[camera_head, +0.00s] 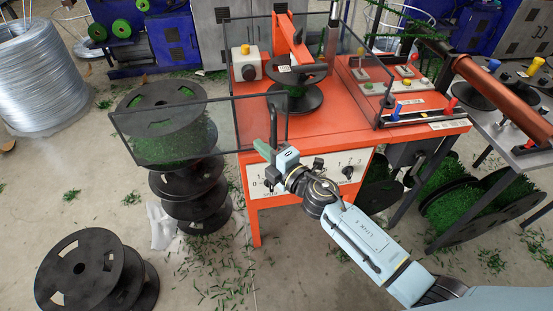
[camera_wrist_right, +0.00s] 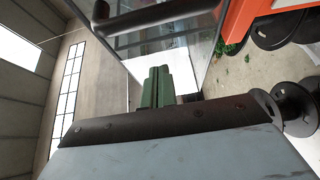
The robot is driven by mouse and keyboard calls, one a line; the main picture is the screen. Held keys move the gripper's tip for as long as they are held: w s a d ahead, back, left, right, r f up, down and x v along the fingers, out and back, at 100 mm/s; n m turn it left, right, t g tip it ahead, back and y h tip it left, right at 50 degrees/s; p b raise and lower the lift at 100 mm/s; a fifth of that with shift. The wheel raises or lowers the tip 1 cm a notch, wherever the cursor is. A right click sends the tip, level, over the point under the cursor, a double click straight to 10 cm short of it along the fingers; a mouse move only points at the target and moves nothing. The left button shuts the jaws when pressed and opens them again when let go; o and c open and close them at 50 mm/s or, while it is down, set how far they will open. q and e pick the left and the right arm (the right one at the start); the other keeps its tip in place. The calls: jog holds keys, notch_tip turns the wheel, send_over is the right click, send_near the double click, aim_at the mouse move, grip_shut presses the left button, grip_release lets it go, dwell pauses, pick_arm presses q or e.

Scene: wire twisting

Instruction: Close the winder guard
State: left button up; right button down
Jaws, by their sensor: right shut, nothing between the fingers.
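The winder guard (camera_head: 190,122) is a clear panel with a dark frame. In the head view it stands at the orange winder's front left and reaches out past its left side over the stacked spools. A dark upright handle (camera_head: 273,127) shows near its right end. My right gripper (camera_head: 265,150) is just below and left of that handle, with its green fingers shut and empty. The shut fingers (camera_wrist_right: 158,88) also show in the right wrist view, with a dark bar (camera_wrist_right: 150,16) above them. I cannot tell whether they touch the guard. My left gripper is out of view.
The orange winder table (camera_head: 335,130) carries a black spool (camera_head: 296,97) behind more clear panels. Black spools (camera_head: 190,185) stand stacked at its left. Another spool (camera_head: 85,275) is on the floor at the front left. Green clippings litter the floor.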

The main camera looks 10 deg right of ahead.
aim_at(273, 139)
jog(key=w+d, duration=0.2)
jog(key=shift+w+d, duration=0.4)
jog(key=shift+d, duration=0.1)
